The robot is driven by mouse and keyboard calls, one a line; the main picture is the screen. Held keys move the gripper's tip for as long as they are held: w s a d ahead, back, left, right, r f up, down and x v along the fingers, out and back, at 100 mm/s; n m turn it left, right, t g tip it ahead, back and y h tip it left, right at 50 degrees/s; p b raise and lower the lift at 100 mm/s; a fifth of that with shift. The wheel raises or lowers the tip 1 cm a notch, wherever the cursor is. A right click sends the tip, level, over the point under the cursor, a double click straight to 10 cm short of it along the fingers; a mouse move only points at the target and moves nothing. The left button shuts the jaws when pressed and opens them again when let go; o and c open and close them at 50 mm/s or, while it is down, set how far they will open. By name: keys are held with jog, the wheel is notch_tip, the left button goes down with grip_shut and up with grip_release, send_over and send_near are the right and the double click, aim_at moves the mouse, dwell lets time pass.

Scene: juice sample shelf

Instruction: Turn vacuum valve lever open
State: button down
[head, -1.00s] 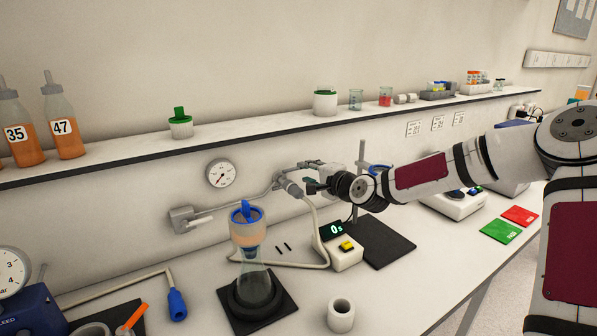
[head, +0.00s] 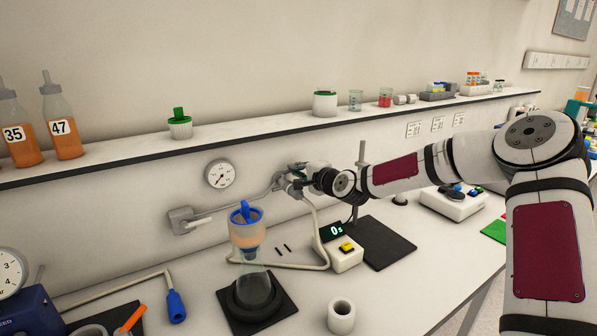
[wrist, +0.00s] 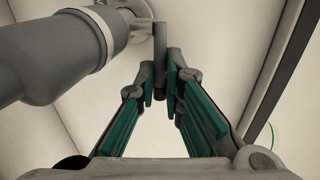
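The vacuum valve (head: 283,184) sits on the grey wall pipe, right of the round gauge, and is partly hidden by my gripper (head: 296,182). In the wrist view, a thick grey valve fitting (wrist: 75,50) fills the upper left. A thin grey lever (wrist: 160,45) stands upright in the picture between the teal-padded fingertips of my gripper (wrist: 160,88). The fingers are apart, one on each side of the lever, with very little room. I cannot tell whether the pads touch it.
A flask with a blue-topped funnel (head: 247,235) stands on a black pad below. The timer (head: 344,248) sits to its right. The shelf (head: 270,127) runs above my arm. A hose (head: 318,225) hangs from the valve. A ring stand (head: 360,180) is behind my wrist.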

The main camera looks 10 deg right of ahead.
jog(key=shift+s+m+t+h+p, duration=0.3)
jog(key=shift+m+h+p, duration=0.55)
jog(key=shift+h, duration=0.15)
jog(key=c, duration=1.7)
grip_release()
jog(key=shift+s, duration=0.1)
jog(key=v, duration=1.1)
jog(key=shift+s, duration=0.4)
